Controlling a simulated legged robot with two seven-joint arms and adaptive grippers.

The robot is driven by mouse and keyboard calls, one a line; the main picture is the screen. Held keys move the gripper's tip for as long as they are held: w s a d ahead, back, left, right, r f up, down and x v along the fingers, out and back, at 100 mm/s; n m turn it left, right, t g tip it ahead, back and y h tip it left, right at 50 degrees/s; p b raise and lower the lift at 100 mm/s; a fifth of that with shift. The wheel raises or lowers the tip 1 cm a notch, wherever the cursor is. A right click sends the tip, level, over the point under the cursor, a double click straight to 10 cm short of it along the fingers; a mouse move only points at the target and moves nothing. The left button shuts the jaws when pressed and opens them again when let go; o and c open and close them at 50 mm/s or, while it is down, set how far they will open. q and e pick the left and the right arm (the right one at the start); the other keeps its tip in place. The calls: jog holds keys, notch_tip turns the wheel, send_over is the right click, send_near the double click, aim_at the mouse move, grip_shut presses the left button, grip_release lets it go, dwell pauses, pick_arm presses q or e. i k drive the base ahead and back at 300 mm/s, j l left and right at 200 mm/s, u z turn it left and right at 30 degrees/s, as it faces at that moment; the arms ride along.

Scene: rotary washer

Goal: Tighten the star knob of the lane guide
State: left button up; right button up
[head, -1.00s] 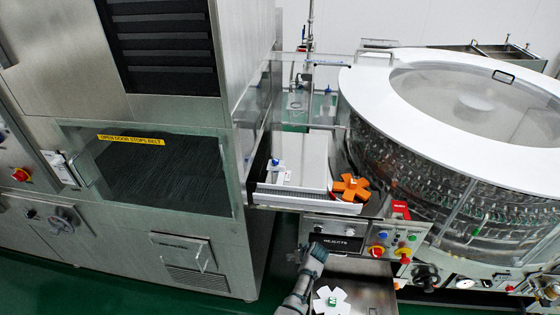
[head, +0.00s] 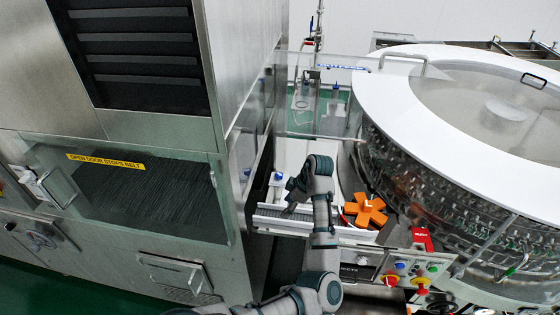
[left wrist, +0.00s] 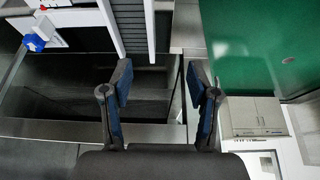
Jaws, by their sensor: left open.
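A small blue knob (head: 278,178) sits on a white block at the left end of the white lane beside the steel cabinet. In the left wrist view a blue knob (left wrist: 35,42) shows at the upper left, with a red spot beyond it. I cannot make out its lobes. My left gripper (head: 292,202) hangs over the lane just right of the knob, apart from it. In the left wrist view my left gripper (left wrist: 160,80) is open with nothing between its fingers. My right gripper is not in view.
An orange star-shaped wheel (head: 366,210) lies right of my arm, by the round washer with its white rim (head: 395,85). A red box (head: 422,239) and a button panel (head: 405,268) stand in front. A clear guard (head: 320,95) rises behind the lane.

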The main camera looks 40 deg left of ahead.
aim_at(279, 176)
jog(key=i+j, duration=0.7)
